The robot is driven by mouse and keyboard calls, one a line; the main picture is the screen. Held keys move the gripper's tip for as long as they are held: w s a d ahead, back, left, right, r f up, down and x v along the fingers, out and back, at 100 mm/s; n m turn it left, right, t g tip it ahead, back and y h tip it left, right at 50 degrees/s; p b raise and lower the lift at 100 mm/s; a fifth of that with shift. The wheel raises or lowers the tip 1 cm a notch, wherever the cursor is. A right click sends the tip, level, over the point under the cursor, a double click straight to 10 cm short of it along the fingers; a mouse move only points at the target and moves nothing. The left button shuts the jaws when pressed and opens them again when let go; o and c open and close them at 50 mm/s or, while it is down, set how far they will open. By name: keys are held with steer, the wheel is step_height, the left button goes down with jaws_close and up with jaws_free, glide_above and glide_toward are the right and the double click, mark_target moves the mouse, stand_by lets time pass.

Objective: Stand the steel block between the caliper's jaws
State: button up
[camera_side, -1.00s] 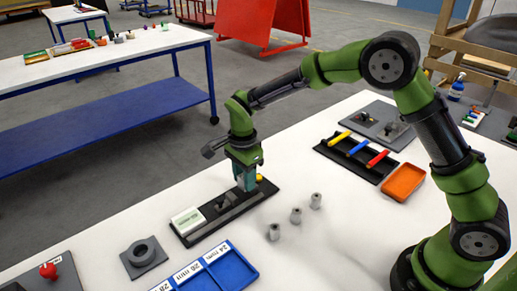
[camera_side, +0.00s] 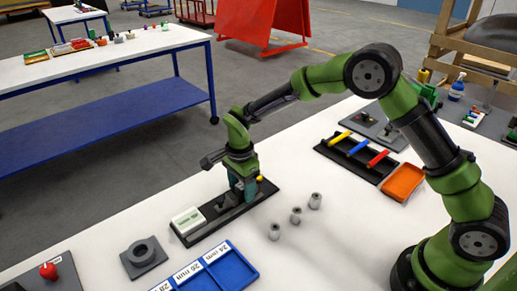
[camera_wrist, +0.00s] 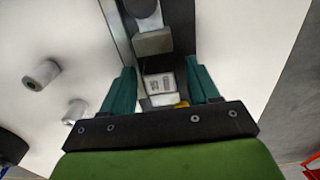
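The caliper (camera_side: 188,238) is a long dark base on the white table, with a white and green display box at its left end. In the wrist view, a grey jaw block (camera_wrist: 153,42) sits on its rail. My gripper (camera_side: 243,192) points down over the caliper's right part. In the wrist view, its teal fingers (camera_wrist: 162,70) stand apart on either side of a pale, marked block (camera_wrist: 160,84), apparently the steel block, with narrow gaps on both sides. The block's lower end and its contact with the jaws are hidden.
A blue tray (camera_side: 232,268) with size labels and a grey ring on a plate (camera_side: 143,254) lie nearer. A black tray with coloured bars (camera_side: 358,152) and an orange tray (camera_side: 403,183) are at right.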

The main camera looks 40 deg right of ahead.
mark_target(242, 186)
step_height(242, 186, up, 12)
steer(key=r, duration=0.1)
steer(key=s+d+r+n+t+y, duration=0.25)
steer(key=s+d+r+n, duration=0.35)
steer(key=s+r, duration=0.4)
steer(key=s+d+n+t, duration=0.2)
steer(key=s+n, duration=0.2)
steer(key=s, duration=0.3)
steer(key=s+d+n+t, duration=0.1)
steer(key=s+n+t, duration=0.1)
steer(key=s+n, duration=0.2)
steer(key=s, duration=0.3)
steer(key=shift+d+f+t, duration=0.2)
steer(key=shift+d+t, duration=0.15)
